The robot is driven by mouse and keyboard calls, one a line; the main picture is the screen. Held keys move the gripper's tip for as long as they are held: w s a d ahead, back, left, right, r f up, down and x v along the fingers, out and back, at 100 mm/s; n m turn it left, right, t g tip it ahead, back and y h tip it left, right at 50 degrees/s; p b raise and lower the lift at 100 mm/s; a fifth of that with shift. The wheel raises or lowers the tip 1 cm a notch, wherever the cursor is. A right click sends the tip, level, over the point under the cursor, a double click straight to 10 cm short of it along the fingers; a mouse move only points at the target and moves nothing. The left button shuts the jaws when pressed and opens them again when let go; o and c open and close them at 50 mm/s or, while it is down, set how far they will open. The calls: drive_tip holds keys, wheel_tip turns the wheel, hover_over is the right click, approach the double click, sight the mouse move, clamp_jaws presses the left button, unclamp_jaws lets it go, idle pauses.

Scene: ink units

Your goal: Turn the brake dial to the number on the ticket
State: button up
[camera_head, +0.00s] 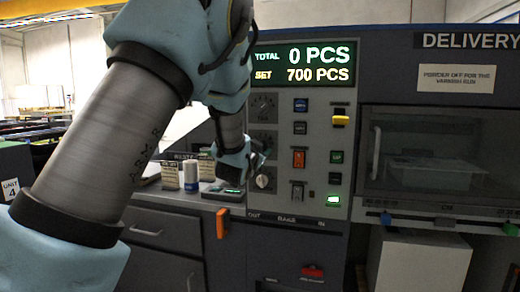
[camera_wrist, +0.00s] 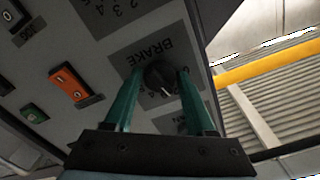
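The brake dial (camera_wrist: 160,78) is a dark round knob with a pale pointer line, under the word BRAKE, seen upside down in the wrist view. My gripper (camera_wrist: 160,74) has its two green fingers on either side of the knob, with the tips close to it. I cannot tell whether they touch it.
Another dial (camera_head: 263,107) sits above and a pale knob (camera_head: 263,181) below. An orange switch (camera_head: 298,158) and several buttons are right of them. The display (camera_head: 303,65) reads 0 and 700 PCS.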

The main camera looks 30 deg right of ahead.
drive_tip(key=o, duration=0.3)
drive_tip(key=b+v, duration=0.3)
drive_tip(key=v, duration=0.8)
drive_tip(key=shift+w, duration=0.1)
drive_tip(key=w+a+f+n+g+y, duration=0.2)
drive_tip(key=a+f+n+y, duration=0.15)
drive_tip(key=a+f, duration=0.4)
drive_tip(key=w+a+f+n+g+y, duration=0.1)
drive_tip(key=a+f+n+y, duration=0.3)
drive_tip(key=a, duration=0.7)
drive_tip(key=s+a+f+n+g+y, duration=0.1)
drive_tip(key=s+a+f+n+g, duration=0.1)
drive_tip(key=s+a, duration=0.3)
drive_tip(key=s+a+f+n+g+y, duration=0.2)
drive_tip(key=s+a+f+g, duration=0.1)
drive_tip(key=s+a, duration=0.2)
drive_tip(key=s+a+f+n+g+y+p, duration=0.1)
drive_tip(key=s+a+f+n+g, duration=0.1)
drive_tip(key=s+a, duration=0.3)
drive_tip(key=shift+a+f+g+y, duration=0.1)
drive_tip(key=shift+a+f+g, duration=0.2)
drive_tip(key=shift+a, duration=0.35)
drive_tip(key=shift+a+f+g+y, duration=0.1)
drive_tip(key=shift+a+f+g, duration=0.15)
drive_tip(key=shift+a, duration=0.4)
drive_tip(key=shift+a+f+g+y, duration=0.1)
drive_tip(key=shift+a+f+g, duration=0.2)
drive_tip(key=shift+a, duration=0.35)
